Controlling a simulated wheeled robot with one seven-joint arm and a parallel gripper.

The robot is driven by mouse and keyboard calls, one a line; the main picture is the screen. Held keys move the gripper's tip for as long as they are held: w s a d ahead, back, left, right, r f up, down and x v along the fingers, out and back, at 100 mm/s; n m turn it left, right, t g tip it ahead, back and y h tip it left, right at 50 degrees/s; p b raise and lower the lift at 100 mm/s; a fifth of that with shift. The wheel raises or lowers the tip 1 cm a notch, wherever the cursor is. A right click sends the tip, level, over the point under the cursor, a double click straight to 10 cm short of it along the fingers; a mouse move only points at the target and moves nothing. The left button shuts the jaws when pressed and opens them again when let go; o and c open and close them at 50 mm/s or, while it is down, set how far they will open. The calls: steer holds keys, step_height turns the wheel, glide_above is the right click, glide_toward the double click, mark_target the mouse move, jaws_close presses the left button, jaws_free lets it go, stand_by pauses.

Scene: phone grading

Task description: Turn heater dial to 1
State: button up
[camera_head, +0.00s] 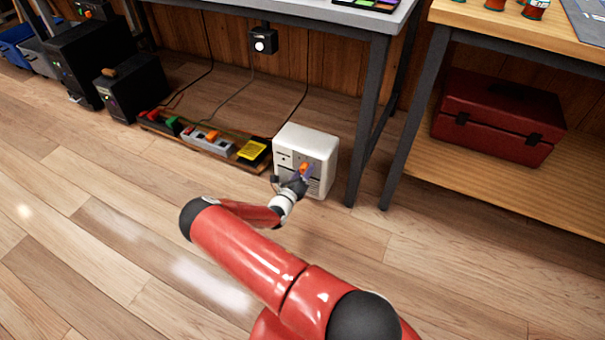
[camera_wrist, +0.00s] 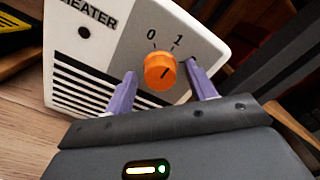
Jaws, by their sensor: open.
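The white heater (camera_head: 318,146) stands on the floor beside the desk leg. It fills the upper part of the wrist view (camera_wrist: 68,48), with its "HEATER" label and dark vent slots. Its orange dial (camera_wrist: 158,64) sits on a grey panel below the marks 0 and 1. The dark line on the dial slants up and right, roughly toward the 1. The dial also shows in the head view (camera_head: 304,167). My gripper (camera_wrist: 161,73) is open, with one purple finger on each side of the dial. Small gaps seem to show; contact is unclear.
A wooden board with power strips (camera_head: 205,139) and a yellow label (camera_head: 252,152) lies left of the heater. Dark desk legs (camera_head: 368,120) stand close on its right. A red toolbox (camera_head: 490,118) sits on a low shelf. The floor in front is clear.

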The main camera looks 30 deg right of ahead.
steer(key=v, duration=0.7)
steer(key=shift+s+a+p, duration=0.25)
steer(key=shift+a+p, duration=0.05)
steer(key=s+r+m+g+y+p, duration=0.1)
steer(key=s+r+m+g, duration=0.3)
steer(key=r+m, duration=0.4)
steer(key=s+r+m+g+y, duration=0.2)
steer(key=s+r+m+g, duration=0.15)
steer(key=r+m, duration=0.45)
steer(key=s+r+m+g+y+p, duration=0.1)
steer(key=s+r+m+g, duration=0.25)
steer(key=r+m, duration=0.45)
steer(key=s+a+r+m+t+y+p, duration=0.1)
steer(key=s+a+r+m+t+y, duration=0.1)
steer(key=s+a+r+m+y, duration=0.3)
steer(key=s+a+r+m+t+y+p, duration=0.1)
steer(key=s+a+r+m+t+y, duration=0.2)
steer(key=s+r, duration=1.1)
steer(key=a+r+m+y, duration=0.2)
steer(key=a+r, duration=0.2)
steer(key=r, duration=0.1)
steer(key=shift+s+m+t, duration=0.3)
